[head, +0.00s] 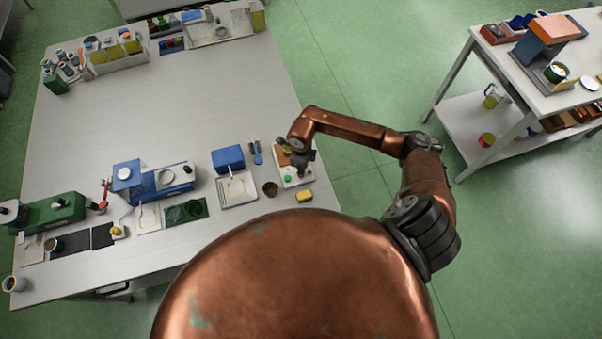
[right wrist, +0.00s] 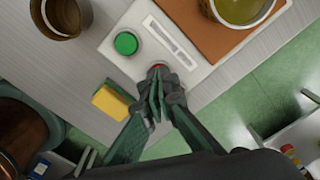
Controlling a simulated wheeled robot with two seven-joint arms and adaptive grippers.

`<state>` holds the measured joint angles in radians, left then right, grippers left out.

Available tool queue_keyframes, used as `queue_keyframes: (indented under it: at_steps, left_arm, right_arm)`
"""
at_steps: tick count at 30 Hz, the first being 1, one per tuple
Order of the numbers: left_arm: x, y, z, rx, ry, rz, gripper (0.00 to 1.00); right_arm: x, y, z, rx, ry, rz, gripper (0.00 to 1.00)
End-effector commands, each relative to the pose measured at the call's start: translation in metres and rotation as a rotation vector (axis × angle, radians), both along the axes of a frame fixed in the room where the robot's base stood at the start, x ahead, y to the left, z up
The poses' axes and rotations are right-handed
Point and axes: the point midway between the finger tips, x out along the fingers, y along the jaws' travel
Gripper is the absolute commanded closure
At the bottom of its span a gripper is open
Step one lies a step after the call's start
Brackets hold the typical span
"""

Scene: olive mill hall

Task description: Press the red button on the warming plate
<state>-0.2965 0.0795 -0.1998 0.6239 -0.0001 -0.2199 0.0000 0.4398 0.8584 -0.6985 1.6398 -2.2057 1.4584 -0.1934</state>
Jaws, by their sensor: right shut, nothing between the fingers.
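The warming plate (head: 288,182) is a white block at the right edge of the long table, partly under my right gripper (head: 302,169). In the right wrist view, the white plate (right wrist: 121,59) carries a green button (right wrist: 126,43), a slotted slider (right wrist: 170,42) and a brown heating pad (right wrist: 204,34) with a vessel of yellow-green liquid (right wrist: 243,8). The red button (right wrist: 158,67) shows only as a sliver at the tips of my right gripper (right wrist: 157,76). The gripper is shut and empty, its fingertips over the button. I cannot tell whether they touch it. My left gripper is not in view.
A yellow-and-green sponge (right wrist: 111,103) lies beside the plate, and a brown cup (right wrist: 60,18) stands on its other side. A blue box (head: 228,158) and a white tray (head: 237,189) are to the left. A second table (head: 540,100) stands across the aisle at right.

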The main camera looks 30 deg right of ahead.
Motion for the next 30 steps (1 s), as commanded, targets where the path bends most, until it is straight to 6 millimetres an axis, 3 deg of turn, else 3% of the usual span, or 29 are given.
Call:
queue_keyframes:
  at_steps: [8, 21, 30]
  left_arm:
    - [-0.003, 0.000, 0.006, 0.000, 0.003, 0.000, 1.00]
    - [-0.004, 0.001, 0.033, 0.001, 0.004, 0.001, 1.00]
    - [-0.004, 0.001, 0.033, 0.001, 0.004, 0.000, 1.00]
  right_arm:
    - [0.001, 0.000, 0.010, 0.000, -0.001, 0.001, 1.00]
    - [0.001, 0.000, 0.059, 0.000, -0.001, 0.000, 1.00]
    - [0.000, 0.000, 0.060, 0.000, 0.000, 0.000, 1.00]
